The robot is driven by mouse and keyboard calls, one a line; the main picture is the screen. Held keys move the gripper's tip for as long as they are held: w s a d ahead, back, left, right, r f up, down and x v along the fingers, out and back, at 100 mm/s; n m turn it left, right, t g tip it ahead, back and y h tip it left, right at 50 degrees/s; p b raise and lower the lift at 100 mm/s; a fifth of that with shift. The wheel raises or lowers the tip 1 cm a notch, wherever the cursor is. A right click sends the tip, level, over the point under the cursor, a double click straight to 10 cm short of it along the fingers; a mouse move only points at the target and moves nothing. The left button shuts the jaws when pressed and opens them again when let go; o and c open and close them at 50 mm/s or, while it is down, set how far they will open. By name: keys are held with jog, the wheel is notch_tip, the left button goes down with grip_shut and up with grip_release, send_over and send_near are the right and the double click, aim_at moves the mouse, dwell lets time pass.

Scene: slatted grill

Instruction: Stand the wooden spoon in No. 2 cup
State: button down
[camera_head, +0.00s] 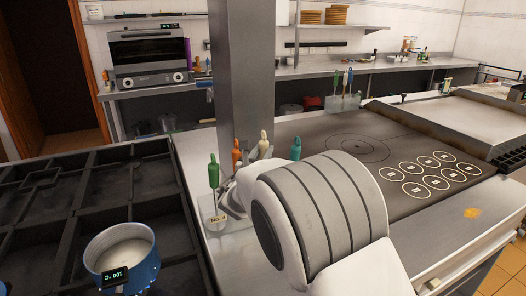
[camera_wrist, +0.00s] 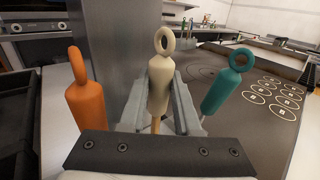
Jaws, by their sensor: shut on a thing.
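A beige handle with a ring at its top (camera_wrist: 160,85) stands upright between my gripper's fingers (camera_wrist: 158,108) in the wrist view. A tan shaft shows just below it, which fits a wooden spoon; its lower end is hidden. My gripper is shut on it. The beige handle also shows in the head view (camera_head: 264,145), behind my white wrist. An orange handle (camera_wrist: 84,110) stands to its left and a teal one (camera_wrist: 226,85) to its right. A green handle (camera_head: 214,172) stands further left, above a small label (camera_head: 217,219). I cannot make out which cup is No. 2.
A steel post (camera_head: 243,70) rises close behind the handles. A blue pot with a display (camera_head: 124,262) sits on the dark grate at left. A griddle with several ringed marks (camera_head: 400,150) lies at right. More utensils stand in a rack (camera_head: 344,101) at its back.

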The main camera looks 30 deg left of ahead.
jog(key=shift+f+b, duration=0.7)
jog(key=shift+b, duration=0.05)
jog(key=c, duration=0.5)
grip_release()
jog(key=shift+c, duration=0.2)
jog(key=shift+s, duration=0.15)
jog(key=v, duration=1.7)
jog(key=shift+b, duration=0.35)
jog(key=shift+s, duration=0.1)
